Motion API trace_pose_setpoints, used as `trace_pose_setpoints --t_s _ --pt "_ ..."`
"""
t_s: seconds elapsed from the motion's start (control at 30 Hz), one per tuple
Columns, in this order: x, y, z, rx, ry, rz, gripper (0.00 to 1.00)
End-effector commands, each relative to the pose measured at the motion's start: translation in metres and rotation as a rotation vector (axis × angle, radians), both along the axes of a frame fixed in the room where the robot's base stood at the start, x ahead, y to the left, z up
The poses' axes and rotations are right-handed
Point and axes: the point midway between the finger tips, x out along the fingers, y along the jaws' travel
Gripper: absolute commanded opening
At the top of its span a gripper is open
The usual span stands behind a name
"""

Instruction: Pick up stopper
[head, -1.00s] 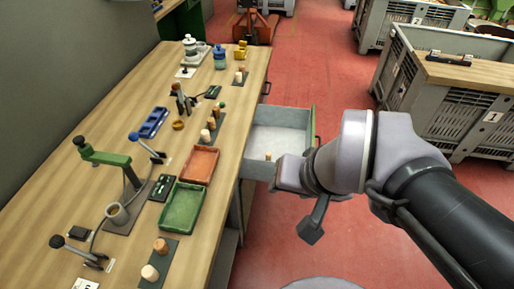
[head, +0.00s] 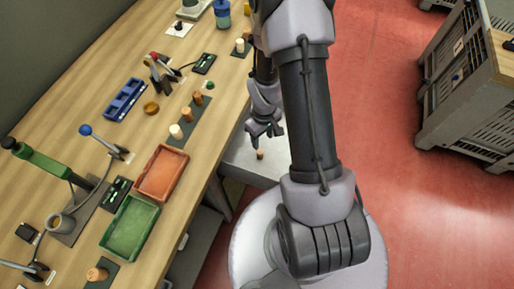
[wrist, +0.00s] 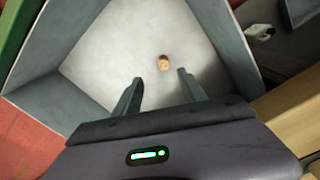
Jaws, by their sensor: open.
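A small cork stopper (head: 260,155) stands in the open grey drawer (head: 243,165) below the bench edge. The wrist view shows the stopper (wrist: 163,63) on the pale drawer floor (wrist: 120,50), apart from the drawer walls. My gripper (head: 265,137) is over the drawer, just above the stopper in the head view. In the wrist view my gripper (wrist: 162,88) is open and empty, its two fingers pointing toward the stopper, which lies beyond the tips and between their lines. My arm hides part of the drawer in the head view.
The workbench (head: 75,92) carries an orange tray (head: 162,173), a green tray (head: 130,228), a blue rack (head: 125,98) and several more stoppers on dark strips. Drawer walls (wrist: 205,35) surround the stopper. A grey crate (head: 465,110) stands right, with clear red floor before it.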

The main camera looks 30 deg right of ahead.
Motion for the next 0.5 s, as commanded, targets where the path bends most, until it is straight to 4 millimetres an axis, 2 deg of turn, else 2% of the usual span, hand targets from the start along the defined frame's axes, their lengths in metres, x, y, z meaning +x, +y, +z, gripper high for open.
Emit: trace_pose_setpoints --t_s 0.03,0.1,0.2,0.37,0.5 --pt "-0.001 0.001 -0.022 0.001 0.004 -0.001 0.49" --pt "-0.001 0.001 -0.04 0.001 0.003 -0.002 0.49" --pt "0.0 0.001 -0.057 0.001 0.001 -0.002 0.49" --pt "0.0 0.002 -0.069 0.0 0.0 -0.001 0.49" --pt "0.003 0.008 -0.094 0.001 0.001 -0.001 0.49"
